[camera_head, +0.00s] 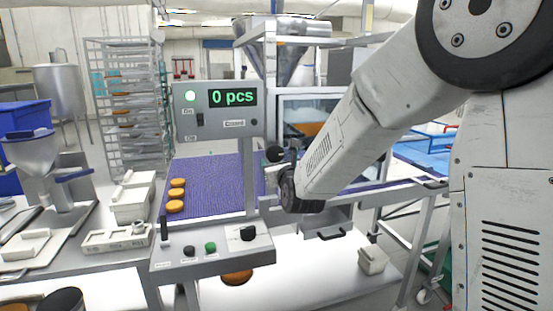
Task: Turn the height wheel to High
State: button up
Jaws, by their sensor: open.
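My gripper (274,174) is at the end of my arm, beside the post of the display and over the far side of the purple belt. It is small and dark here, partly hidden by my wrist, and it is open. A dark round part (275,154) shows right at my gripper; it may be the height wheel, but I cannot tell for sure, nor whether they touch. No High mark is readable. The control panel (213,251) in front has a black knob (249,233), a green button (210,247) and a black lever (164,232).
The display box (217,111) reads 0 pcs with a green light lit. Orange rounds (175,206) lie on the purple belt (215,186). A steel hopper (289,55) stands behind. Moulds and a tray (116,237) cover the left table. My arm fills the right side.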

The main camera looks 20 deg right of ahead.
jog(key=shift+s, duration=1.6)
jog(key=s+a+f+n+g+y, duration=0.2)
jog(key=s+f+n+g, duration=0.3)
jog(key=f+n, duration=0.55)
jog(key=s+f+n+g, duration=0.1)
jog(key=s+n+g, duration=0.4)
jog(key=s+n, duration=0.4)
jog(key=s+d+r+n+g, duration=0.1)
jog(key=s+r+n+g, duration=0.1)
jog(key=s+n, duration=0.3)
jog(key=s+d+r+n+g, duration=0.2)
jog(key=s+n, duration=0.3)
jog(key=s, duration=0.8)
jog(key=s+d+r+n+g, duration=0.2)
jog(key=s+n, duration=0.3)
jog(key=s, duration=0.4)
jog(key=shift+d+r+n+g+h, duration=0.3)
jog(key=shift+r+n+h, duration=0.1)
jog(key=shift+r, duration=0.5)
